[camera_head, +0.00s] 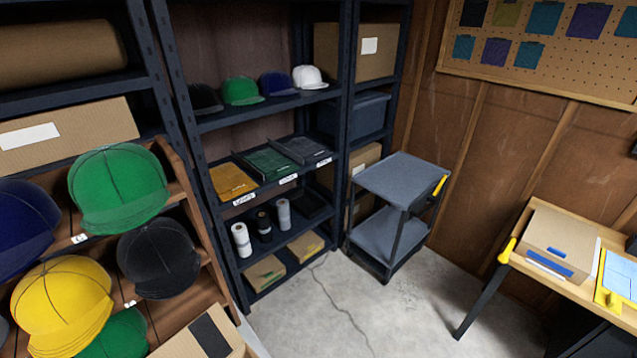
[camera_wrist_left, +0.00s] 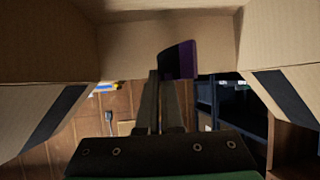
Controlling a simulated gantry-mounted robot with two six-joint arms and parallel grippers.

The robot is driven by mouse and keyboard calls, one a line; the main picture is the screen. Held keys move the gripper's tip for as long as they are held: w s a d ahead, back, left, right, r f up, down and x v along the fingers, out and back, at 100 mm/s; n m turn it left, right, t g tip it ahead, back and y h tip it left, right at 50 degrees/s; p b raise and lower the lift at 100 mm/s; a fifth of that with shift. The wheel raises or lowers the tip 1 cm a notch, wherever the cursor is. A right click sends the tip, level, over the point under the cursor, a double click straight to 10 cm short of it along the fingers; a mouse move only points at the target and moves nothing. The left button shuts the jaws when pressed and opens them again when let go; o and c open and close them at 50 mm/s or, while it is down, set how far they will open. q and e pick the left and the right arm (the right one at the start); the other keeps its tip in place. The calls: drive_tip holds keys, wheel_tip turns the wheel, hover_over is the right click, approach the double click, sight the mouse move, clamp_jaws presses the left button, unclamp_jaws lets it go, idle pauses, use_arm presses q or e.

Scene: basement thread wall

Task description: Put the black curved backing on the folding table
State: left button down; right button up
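In the left wrist view, my left gripper (camera_wrist_left: 160,76) has its two dark fingers close together, with only a narrow gap. A small dark piece (camera_wrist_left: 178,60), black on the left and purple on the right, shows at the fingertips. I cannot tell whether the fingers hold it or it lies behind them, nor whether it is the black curved backing. Cardboard (camera_wrist_left: 130,60) is behind the fingers. In the head view, a wood-topped table (camera_head: 597,294) with dark legs, likely the folding table, stands at the right. Neither gripper shows in the head view.
A tan box (camera_head: 560,238) and a yellow-edged board (camera_head: 618,280) take up much of the table. A grey cart (camera_head: 403,180) stands left of it. Caps hang on a rack (camera_head: 190,215) at the left. A carton with a black strip (camera_head: 195,345) is at the bottom. The middle floor is clear.

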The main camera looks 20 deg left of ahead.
use_arm(q)
drive_tip(key=w+d+r+n+t+y, duration=0.1)
drive_tip(key=w+r+n+y, duration=0.1)
drive_tip(key=w+r, duration=0.35)
drive_tip(key=w+d+r+n+y, duration=0.1)
drive_tip(key=w+d+r+y, duration=0.1)
drive_tip(key=r, duration=0.7)
drive_tip(key=s+r+p, duration=0.3)
drive_tip(key=r+p, duration=0.8)
drive_tip(key=p, duration=0.1)
drive_tip(key=s+r+n+p, duration=0.1)
drive_tip(key=s+r+p, duration=0.3)
drive_tip(key=r+p, duration=0.8)
drive_tip(key=shift+a+r, duration=0.3)
drive_tip(key=shift+a, duration=0.1)
